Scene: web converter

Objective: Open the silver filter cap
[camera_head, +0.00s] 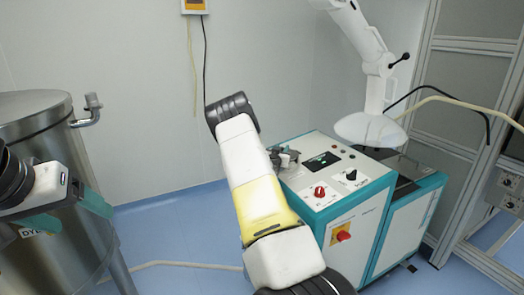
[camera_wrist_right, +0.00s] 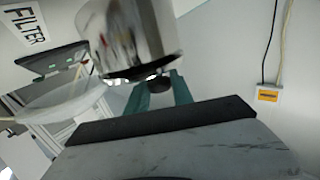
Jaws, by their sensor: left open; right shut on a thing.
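In the right wrist view, a shiny silver cylindrical cap (camera_wrist_right: 128,38) fills the upper middle, close to my right gripper. A small dark round knob (camera_wrist_right: 159,85) shows at its lower edge. The teal fingers of my right gripper (camera_wrist_right: 160,92) are on either side of this knob and shut on it. In the head view I cannot make out the right gripper or the cap clearly; my right arm crosses the middle in front of the machine. My left gripper (camera_head: 70,212) is open and empty at the left, in front of the steel tank.
A white and teal machine (camera_head: 345,215) with knobs and a small screen stands right of centre. A steel tank (camera_head: 35,120) stands at the left. A FILTER label (camera_wrist_right: 24,24) shows in the wrist view. Blue floor between tank and machine carries a pale hose (camera_head: 185,264).

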